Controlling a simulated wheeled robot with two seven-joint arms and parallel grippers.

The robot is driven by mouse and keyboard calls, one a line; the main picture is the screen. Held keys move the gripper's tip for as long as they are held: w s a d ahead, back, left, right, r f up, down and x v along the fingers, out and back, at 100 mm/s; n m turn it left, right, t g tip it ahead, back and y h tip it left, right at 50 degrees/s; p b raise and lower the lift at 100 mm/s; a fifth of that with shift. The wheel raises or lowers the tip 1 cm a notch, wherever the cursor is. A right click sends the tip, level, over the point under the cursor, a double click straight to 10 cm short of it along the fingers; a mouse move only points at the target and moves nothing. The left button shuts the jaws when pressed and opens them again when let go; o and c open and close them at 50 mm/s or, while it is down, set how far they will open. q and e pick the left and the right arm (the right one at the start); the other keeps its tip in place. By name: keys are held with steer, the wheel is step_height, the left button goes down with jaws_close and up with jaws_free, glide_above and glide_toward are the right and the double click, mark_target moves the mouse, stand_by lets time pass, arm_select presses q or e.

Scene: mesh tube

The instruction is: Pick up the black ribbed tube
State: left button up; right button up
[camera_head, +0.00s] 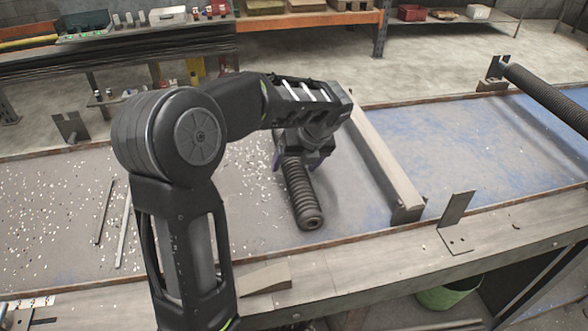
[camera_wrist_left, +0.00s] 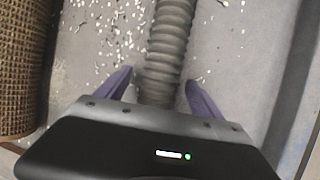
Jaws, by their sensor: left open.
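The black ribbed tube (camera_head: 302,196) lies on the worn tabletop, its near end pointing to the table's front edge. My left arm reaches over the table from the front left. My left gripper (camera_head: 296,160) is over the tube's far part and hides it. In the left wrist view the ribbed tube (camera_wrist_left: 171,42) runs down between the two purple fingers of the left gripper (camera_wrist_left: 158,84). The fingers are open, one on each side of the tube, with a visible gap on both sides. My right gripper is not in view.
A raised beam (camera_head: 385,165) crosses the table right of the tube. A long dark roll (camera_head: 552,98) lies at the far right. An upright metal bracket (camera_head: 455,210) stands on the front rail. White flecks litter the left tabletop. A brown mesh roll (camera_wrist_left: 18,70) edges the wrist view.

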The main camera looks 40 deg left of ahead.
mark_target(295, 160)
arm_select(q)
steer(key=shift+c, duration=0.5)
jaws_close()
steer(key=shift+r, duration=0.1)
stand_by(0.3)
step_height(295, 160, up, 10)
steer(key=shift+f, duration=0.1)
stand_by(0.3)
stand_by(0.5)
